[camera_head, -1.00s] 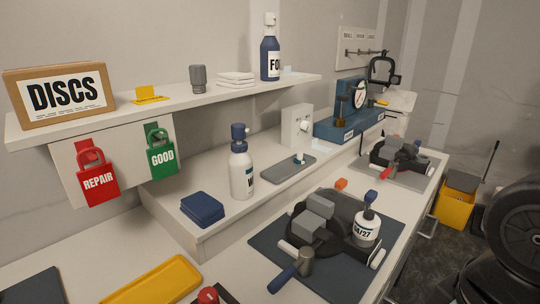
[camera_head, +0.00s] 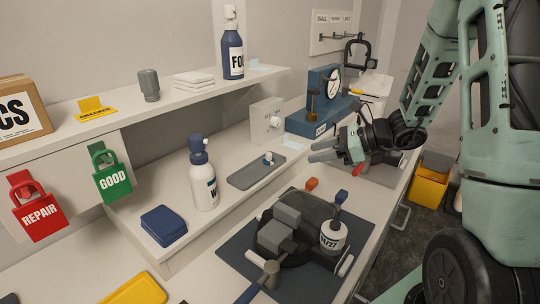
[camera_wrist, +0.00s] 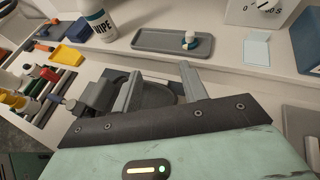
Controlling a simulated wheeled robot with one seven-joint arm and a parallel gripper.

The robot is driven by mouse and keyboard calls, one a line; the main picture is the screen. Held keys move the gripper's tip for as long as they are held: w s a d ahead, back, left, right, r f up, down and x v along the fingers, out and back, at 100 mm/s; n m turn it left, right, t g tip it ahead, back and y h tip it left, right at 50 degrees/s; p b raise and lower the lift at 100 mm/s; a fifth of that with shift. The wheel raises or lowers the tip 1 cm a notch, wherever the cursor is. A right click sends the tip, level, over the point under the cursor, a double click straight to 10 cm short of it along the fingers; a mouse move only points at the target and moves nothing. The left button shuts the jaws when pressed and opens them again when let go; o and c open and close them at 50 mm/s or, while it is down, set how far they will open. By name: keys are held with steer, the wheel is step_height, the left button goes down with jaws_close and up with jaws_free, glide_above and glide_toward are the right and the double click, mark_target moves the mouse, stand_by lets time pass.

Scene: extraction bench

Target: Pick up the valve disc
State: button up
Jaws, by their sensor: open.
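A small piece with a white and blue-grey body (camera_head: 268,158) stands on a grey tray (camera_head: 248,178) on the raised bench ledge. It looks like the valve disc, but it is too small to be sure. It also shows in the wrist view (camera_wrist: 190,40), beyond my fingertips and a little right of them. My gripper (camera_head: 313,151) is open and empty, right of the tray and apart from it. In the wrist view, the two fingers of my gripper (camera_wrist: 161,68) are spread, with a dark vise-like fixture below.
A white wipe bottle (camera_head: 203,185) and blue cloths (camera_head: 163,226) stand left of the tray. A white dispenser box (camera_head: 266,121) and blue gauge stand (camera_head: 310,115) are behind it.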

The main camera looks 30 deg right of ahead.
steer(key=w+d+m+t+h, duration=0.1)
steer(key=d+m+t, duration=0.1)
steer(key=d, duration=0.2)
steer(key=p, duration=0.4)
glide_toward(269, 153)
steer(key=x, duration=0.3)
steer(key=p+x, duration=0.2)
steer(key=x, duration=0.2)
steer(key=shift+w+a+f+p, duration=0.1)
steer(key=shift+w+a+p, duration=0.05)
steer(key=shift+p, duration=0.15)
steer(key=shift+w+a+f, duration=0.1)
steer(key=shift+w+f, duration=0.1)
jaws_close()
